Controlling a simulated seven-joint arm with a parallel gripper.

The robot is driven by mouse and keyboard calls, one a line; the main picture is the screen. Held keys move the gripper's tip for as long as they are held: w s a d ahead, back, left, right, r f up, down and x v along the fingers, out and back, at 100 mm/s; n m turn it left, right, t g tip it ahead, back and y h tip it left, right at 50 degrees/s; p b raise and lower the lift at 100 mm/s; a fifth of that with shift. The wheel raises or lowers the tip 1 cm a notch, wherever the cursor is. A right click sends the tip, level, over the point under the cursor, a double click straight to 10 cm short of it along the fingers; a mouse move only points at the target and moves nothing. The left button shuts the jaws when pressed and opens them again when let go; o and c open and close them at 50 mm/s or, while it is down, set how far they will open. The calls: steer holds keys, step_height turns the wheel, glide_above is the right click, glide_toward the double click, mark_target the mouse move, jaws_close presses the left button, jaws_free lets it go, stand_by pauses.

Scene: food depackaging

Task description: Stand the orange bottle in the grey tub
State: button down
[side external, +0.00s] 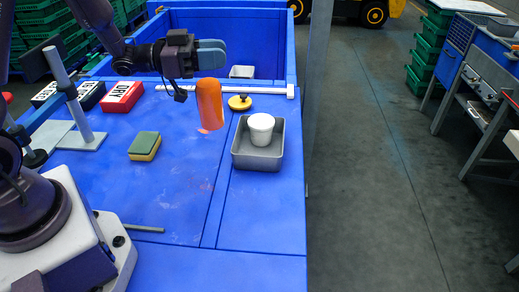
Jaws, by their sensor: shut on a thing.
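The orange bottle (209,104) hangs roughly upright just below my gripper (211,60), left of the grey tub. My gripper is shut on it near its upper end; the exact contact is hard to make out. The bottle's lower end appears to be above the blue table, with a small pinkish patch at its foot. The grey tub (258,164) stands on the table to the right of the bottle. A white cup (261,128) stands inside the tub and takes up much of its middle and back.
A yellow round object with a dark knob (240,103) lies behind the tub. A green and yellow sponge (145,146) is left of the bottle. Several lettered boxes (122,97) and a post on a plate stand at left.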

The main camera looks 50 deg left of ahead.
steer(key=s+d+f+m+g+h, duration=0.1)
steer(key=s+d+m+g+h, duration=0.3)
steer(key=w+f, duration=1.2)
steer(key=w, duration=0.1)
steer(key=shift+w+d+f+g+h, duration=0.2)
steer(key=shift+w+f+g+h, duration=0.1)
steer(key=shift+f+g, duration=0.1)
steer(key=shift+f, duration=0.15)
steer(key=c, duration=0.8)
jaws_free()
steer(key=shift+f, duration=0.1)
steer(key=shift+o, duration=0.2)
